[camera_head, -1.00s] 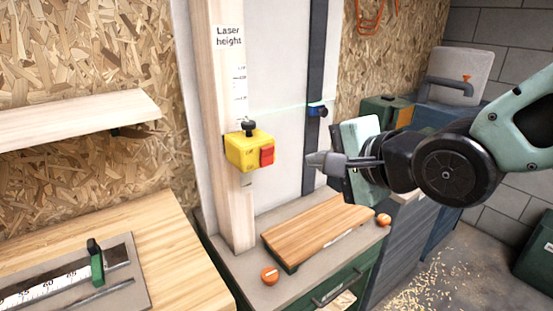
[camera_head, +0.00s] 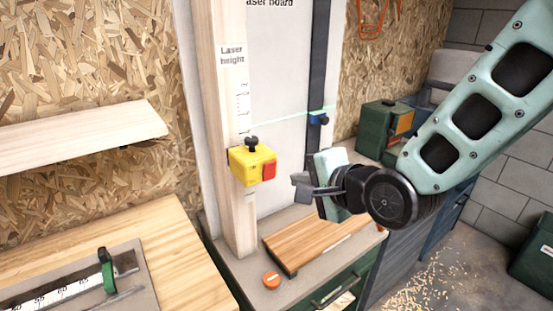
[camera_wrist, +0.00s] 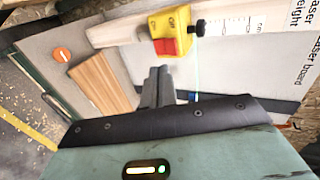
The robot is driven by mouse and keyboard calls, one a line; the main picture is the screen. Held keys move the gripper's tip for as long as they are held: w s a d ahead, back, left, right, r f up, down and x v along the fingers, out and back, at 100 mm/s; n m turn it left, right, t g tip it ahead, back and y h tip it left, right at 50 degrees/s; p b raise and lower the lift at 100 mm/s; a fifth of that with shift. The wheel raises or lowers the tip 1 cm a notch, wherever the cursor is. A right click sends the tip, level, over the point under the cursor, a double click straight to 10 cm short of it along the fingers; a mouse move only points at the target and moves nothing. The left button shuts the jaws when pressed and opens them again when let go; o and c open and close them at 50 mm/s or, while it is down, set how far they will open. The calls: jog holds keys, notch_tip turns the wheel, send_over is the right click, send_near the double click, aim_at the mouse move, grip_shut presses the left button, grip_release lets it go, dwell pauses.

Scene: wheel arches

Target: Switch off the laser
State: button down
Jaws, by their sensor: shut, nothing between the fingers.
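The laser unit is a yellow box (camera_head: 246,163) with a black knob on top, mounted on the wooden post marked "Laser height" (camera_head: 234,100). Its red rocker switch (camera_head: 269,170) is on the right side of its front; it also shows in the wrist view (camera_wrist: 166,46), with small lettering beside it. A thin green laser line (camera_head: 285,117) runs across the white board to a small blue piece (camera_head: 318,118) on the dark rail. My gripper (camera_head: 299,186) is shut and empty, right of the switch and apart from it; in the wrist view its fingers (camera_wrist: 157,86) lie just below the switch.
A wooden board (camera_head: 315,238) lies on the grey bench top below, with an orange knob (camera_head: 271,280) near it. A pale shelf (camera_head: 75,138) and a wooden table (camera_head: 150,245) are at left. Free space lies between my gripper and the yellow box.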

aim_at(268, 164)
jog(key=w+a+p, duration=0.1)
jog(key=w, duration=0.1)
jog(key=w+a+f+p, duration=0.1)
jog(key=w+a, duration=0.1)
jog(key=w+a+p, duration=0.1)
jog(key=w, duration=0.2)
jog(key=shift+a+f+p, duration=0.25)
jog(key=shift+a+p, duration=0.05)
jog(key=shift+a, duration=0.05)
jog(key=shift+w+a+f, duration=0.1)
jog(key=shift+w, duration=0.05)
jog(key=shift+w+a+b, duration=0.15)
jog(key=shift+w+b, duration=0.15)
jog(key=shift+b, duration=0.35)
jog(key=shift+s+r, duration=0.1)
jog(key=shift+r, duration=0.1)
jog(key=shift+r+p, duration=0.1)
jog(key=shift+p, duration=0.2)
jog(key=shift+r+p, duration=0.35)
jog(key=shift+r, duration=0.35)
